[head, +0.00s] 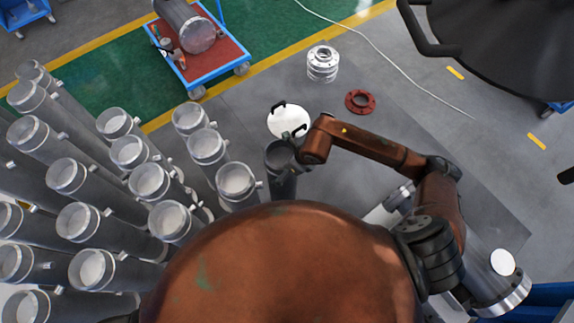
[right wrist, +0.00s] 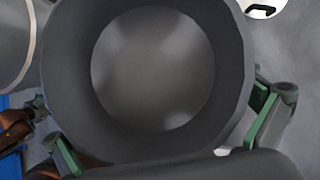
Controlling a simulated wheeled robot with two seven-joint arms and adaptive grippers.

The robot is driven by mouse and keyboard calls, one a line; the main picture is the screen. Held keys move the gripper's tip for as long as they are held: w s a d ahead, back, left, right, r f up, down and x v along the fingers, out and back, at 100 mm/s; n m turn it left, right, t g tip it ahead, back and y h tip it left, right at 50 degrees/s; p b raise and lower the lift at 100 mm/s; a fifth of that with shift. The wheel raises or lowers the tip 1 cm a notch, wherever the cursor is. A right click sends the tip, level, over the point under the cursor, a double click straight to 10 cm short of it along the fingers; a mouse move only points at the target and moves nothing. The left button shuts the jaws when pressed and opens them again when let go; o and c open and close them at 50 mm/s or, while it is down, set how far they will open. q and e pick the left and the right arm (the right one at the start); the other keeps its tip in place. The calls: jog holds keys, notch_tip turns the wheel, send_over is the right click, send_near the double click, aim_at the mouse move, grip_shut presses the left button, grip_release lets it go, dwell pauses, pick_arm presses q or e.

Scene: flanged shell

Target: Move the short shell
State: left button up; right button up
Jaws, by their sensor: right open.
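A dark grey, open-topped cylinder (head: 281,158) stands upright on the grey floor plate in the head view; I take it to be the short shell. In the right wrist view its round mouth (right wrist: 150,70) fills most of the picture, and I look down into it. My right gripper (head: 302,146) is at the cylinder's upper right side. In the right wrist view the open right gripper (right wrist: 165,135) has a green-padded finger on each side of the cylinder. Whether the pads touch the wall I cannot tell.
Several tall grey tubes (head: 236,182) crowd the left. A white lid with black handles (head: 285,121) lies just behind the cylinder. A red ring (head: 360,102) and a silver flanged part (head: 322,64) lie farther back. A blue cart (head: 212,72) stands behind. Bare plate lies right of the ring.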

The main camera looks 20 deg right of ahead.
jog(key=shift+c, duration=0.7)
jog(key=c, duration=2)
jog(key=shift+o, duration=0.2)
jog(key=shift+w+b, duration=0.35)
jog(key=shift+w, duration=0.45)
jog(key=shift+w+a, duration=0.2)
jog(key=shift+w, duration=0.55)
jog(key=shift+s+d, duration=0.1)
jog(key=shift+d, duration=0.1)
jog(key=shift+f, duration=0.1)
